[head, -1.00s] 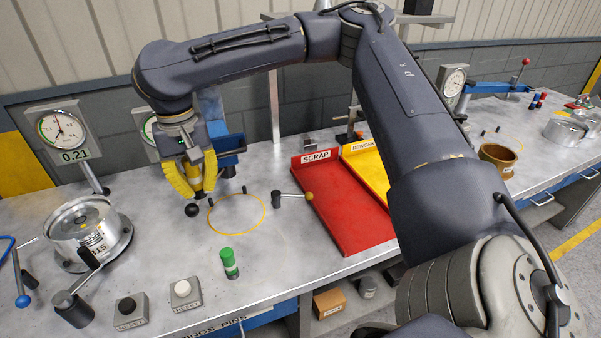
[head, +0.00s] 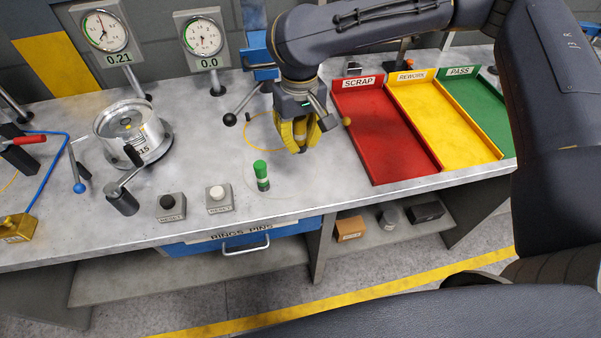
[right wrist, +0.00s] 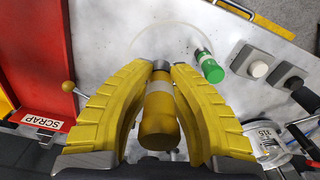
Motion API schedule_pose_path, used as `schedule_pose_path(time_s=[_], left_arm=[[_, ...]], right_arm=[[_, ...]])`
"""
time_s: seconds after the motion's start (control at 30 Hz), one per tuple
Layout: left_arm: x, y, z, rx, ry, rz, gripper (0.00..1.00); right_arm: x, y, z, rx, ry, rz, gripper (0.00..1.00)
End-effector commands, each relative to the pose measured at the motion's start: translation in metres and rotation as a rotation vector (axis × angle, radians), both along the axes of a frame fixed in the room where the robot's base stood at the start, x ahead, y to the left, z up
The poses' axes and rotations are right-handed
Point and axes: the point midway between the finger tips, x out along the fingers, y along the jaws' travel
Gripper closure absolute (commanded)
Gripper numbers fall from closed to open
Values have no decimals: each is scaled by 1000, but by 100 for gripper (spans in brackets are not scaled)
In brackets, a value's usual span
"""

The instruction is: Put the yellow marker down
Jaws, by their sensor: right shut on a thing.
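The yellow marker (right wrist: 158,118), with a pale band and a grey end, is between the yellow fingers of my right gripper (right wrist: 160,72) in the right wrist view. My right gripper (head: 300,148) is shut on it and points down over the bench, in front of the yellow ring outline (head: 250,137) and left of the red tray. In the head view the fingers mostly hide the marker, and I cannot tell its exact height above the bench. A green marker (head: 262,177) stands upright to the lower left; it also shows in the right wrist view (right wrist: 210,68). My left gripper is not in view.
The red SCRAP tray (head: 427,167), yellow REWORK tray (head: 483,144) and green PASS tray (head: 509,137) lie to the right. Two RESET buttons (head: 217,194) (head: 171,203) and a gauge fixture (head: 163,150) are left. A faint pale circle (right wrist: 146,32) marks the bench.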

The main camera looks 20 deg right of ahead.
Motion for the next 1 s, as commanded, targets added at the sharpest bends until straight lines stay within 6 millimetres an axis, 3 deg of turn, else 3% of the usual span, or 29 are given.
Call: schedule_pose_path(time_s=[0.2, 0.4, 0.77, 1.0], left_arm=[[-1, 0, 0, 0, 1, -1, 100], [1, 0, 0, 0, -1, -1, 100], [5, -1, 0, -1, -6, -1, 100], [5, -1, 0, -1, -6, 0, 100]], right_arm=[[-1, 0, -46, 0, 5, -1, 100], [0, 0, -74, 1, 1, -1, 100], [0, 0, -90, 0, 0, -1, 100], [-1, 0, -115, 0, 3, -1, 100]])
